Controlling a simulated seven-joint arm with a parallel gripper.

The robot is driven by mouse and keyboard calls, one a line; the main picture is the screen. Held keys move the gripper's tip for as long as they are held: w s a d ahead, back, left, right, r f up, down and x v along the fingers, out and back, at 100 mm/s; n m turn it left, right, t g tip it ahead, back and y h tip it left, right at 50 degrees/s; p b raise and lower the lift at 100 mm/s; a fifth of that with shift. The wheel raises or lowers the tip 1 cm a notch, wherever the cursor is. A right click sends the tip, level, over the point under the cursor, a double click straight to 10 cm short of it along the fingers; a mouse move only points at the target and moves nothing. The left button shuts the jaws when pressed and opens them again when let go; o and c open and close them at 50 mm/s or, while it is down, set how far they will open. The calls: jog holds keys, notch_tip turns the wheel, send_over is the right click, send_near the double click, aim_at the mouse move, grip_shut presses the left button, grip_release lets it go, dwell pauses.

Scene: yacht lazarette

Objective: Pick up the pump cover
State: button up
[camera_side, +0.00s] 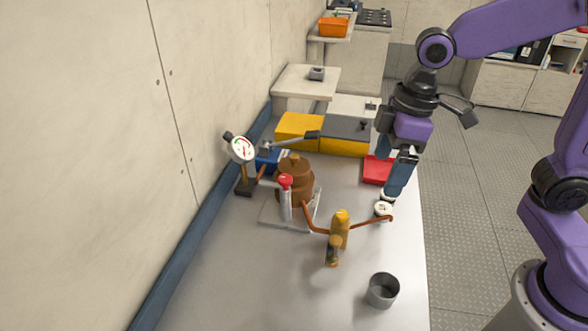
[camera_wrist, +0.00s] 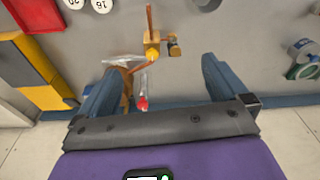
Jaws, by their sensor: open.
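A brown stepped round pump with a domed, knobbed top (camera_side: 294,165) stands on a pale base plate; this top looks like the pump cover, though I cannot tell where it parts from the body. In the wrist view the brown pump is mostly hidden behind my left-hand finger. My gripper (camera_side: 395,182) is open and empty, to the right of the pump and above the bench's right side. In the wrist view its two blue fingers (camera_wrist: 163,68) stand wide apart, with nothing held between them.
A red-topped clear cylinder (camera_side: 285,195) stands against the pump's front. A brass valve with copper pipes (camera_side: 340,230), a gauge (camera_side: 242,150), a grey cup (camera_side: 383,290), a red tray (camera_side: 377,170) and yellow boxes (camera_side: 297,126) surround it.

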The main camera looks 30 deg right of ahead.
jog(key=w+a+r, duration=0.1)
jog(key=w+a, duration=0.1)
jog(key=w, duration=0.7)
jog(key=m+t, duration=0.1)
jog(key=m, duration=0.1)
send_near(298, 156)
jog(key=shift+y, duration=0.4)
jog(key=x, duration=0.2)
jog(key=d+x, duration=0.1)
jog(key=x, duration=0.4)
jog(key=shift+s+d+f, duration=0.15)
jog(key=shift+s+f, duration=0.05)
jog(key=shift+s, duration=0.2)
jog(key=shift+w+a+x, duration=0.1)
jog(key=shift+w+x, duration=0.15)
jog(key=shift+x, duration=1.15)
jog(key=shift+w+a+x, duration=0.1)
jog(key=shift+w+x, duration=0.1)
jog(key=shift+x, duration=1.15)
jog(key=shift+r, duration=0.15)
jog(key=c, duration=1)
